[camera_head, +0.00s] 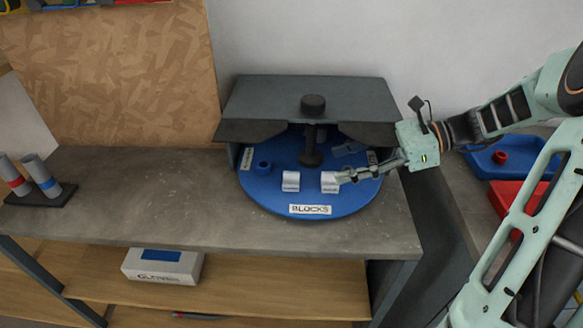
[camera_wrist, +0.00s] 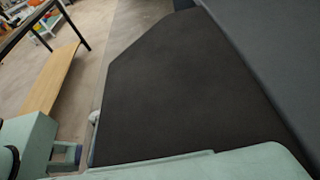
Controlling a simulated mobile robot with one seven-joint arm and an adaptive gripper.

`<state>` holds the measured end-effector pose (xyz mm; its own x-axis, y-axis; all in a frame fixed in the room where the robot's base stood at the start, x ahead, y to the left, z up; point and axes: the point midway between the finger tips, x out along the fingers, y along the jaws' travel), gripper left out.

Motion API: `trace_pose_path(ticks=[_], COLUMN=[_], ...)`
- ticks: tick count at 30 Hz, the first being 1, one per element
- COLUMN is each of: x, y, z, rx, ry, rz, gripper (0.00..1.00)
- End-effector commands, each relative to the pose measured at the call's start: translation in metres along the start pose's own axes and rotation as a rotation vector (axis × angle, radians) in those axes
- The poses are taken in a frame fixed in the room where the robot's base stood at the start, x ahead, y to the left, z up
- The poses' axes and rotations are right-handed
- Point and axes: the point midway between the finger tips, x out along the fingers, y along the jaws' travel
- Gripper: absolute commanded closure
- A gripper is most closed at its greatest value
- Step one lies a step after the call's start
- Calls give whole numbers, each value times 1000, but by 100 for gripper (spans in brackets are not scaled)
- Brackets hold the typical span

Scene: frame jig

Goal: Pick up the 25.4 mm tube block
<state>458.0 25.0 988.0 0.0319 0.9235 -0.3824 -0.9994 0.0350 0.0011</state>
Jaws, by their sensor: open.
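Two pale blocks stand on the front of a blue round turntable (camera_head: 262,202) marked "BLOCKS": a left block (camera_head: 290,181) and a right block (camera_head: 329,182). Their size markings are too small to read, so I cannot tell which is the 25.4 mm one. My gripper (camera_head: 345,177) reaches in from the right with its fingers open, at the right block's right side. I cannot tell whether they touch it or overlap it only in the picture. The wrist view shows mostly a dark flat surface and pale green parts of mine; neither block is clearly visible there.
A dark canopy (camera_head: 300,100) with a central knob post (camera_head: 311,145) covers the turntable's back. A small blue ring-shaped piece (camera_head: 263,166) sits at its left. Two tubes (camera_head: 40,175) stand on the bench's left end. The bench (camera_head: 150,200) between is clear. Blue (camera_head: 510,160) and red bins are at right.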

Motion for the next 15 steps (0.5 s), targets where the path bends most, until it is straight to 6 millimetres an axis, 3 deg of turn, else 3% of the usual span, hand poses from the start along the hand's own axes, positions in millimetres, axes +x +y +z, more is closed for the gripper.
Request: trace_pose_path(ticks=[9,15], x=[45,60], y=[1,2], z=[0,0], rx=[0,1], ry=[-1,-1], rz=[3,2], gripper=[49,49])
